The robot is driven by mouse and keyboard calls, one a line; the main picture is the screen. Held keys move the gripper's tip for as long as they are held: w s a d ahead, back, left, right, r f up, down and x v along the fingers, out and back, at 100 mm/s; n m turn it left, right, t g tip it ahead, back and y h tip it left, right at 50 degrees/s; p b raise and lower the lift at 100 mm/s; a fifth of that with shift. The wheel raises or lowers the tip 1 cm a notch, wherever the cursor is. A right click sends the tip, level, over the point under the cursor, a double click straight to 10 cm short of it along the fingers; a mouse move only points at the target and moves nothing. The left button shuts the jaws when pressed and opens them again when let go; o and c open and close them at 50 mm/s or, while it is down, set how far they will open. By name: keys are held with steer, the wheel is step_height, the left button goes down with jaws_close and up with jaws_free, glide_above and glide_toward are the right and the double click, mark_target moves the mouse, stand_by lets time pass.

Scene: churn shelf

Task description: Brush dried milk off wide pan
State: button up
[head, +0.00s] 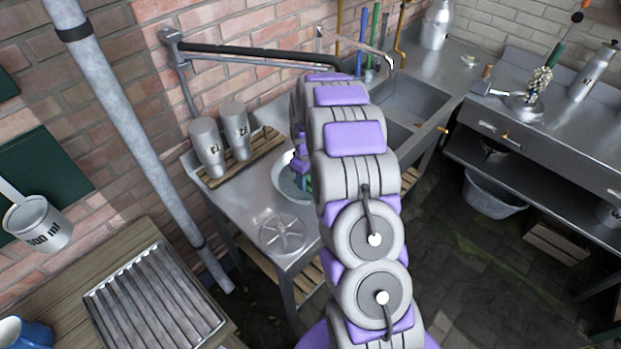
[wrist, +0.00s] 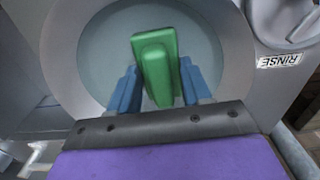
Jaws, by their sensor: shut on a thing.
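The wide pan (wrist: 100,50) is a round, pale metal vessel with a broad rim, and fills much of the wrist view. In the head view the pan (head: 283,178) stands on the metal counter, partly hidden behind my arm. My gripper (wrist: 158,90) has blue fingers shut on a green block-shaped piece (wrist: 155,60), likely the brush. The green piece is over the inside of the pan. Its bristles are hidden, and I cannot tell whether it touches the pan. No dried milk can be made out clearly.
A round spoked metal piece (head: 282,233) lies on the counter near the pan. Two grey canisters (head: 222,140) stand on a wooden rack to the left. A sink (head: 412,105) is behind to the right. A label reading RINSE (wrist: 280,60) is beside the pan.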

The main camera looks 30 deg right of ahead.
steer(key=shift+w+a+p, duration=0.25)
steer(key=shift+w, duration=0.3)
steer(key=shift+w+a+p, duration=0.2)
steer(key=shift+w+a, duration=0.05)
steer(key=shift+w, duration=0.25)
steer(key=shift+f, duration=0.1)
steer(key=shift+s+d, duration=0.1)
steer(key=shift+s, duration=0.1)
steer(key=shift+s+d, duration=0.35)
steer(key=shift+s, duration=0.4)
steer(key=shift+s+d, duration=0.3)
steer(key=shift+s, duration=0.45)
steer(key=shift+r+p, duration=0.2)
steer(key=shift+p, duration=0.1)
steer(key=shift+r+p, duration=1)
steer(key=shift+r, duration=1.9)
steer(key=shift+r, duration=0.1)
steer(key=shift+r+p, duration=0.65)
steer(key=shift+r, duration=0.75)
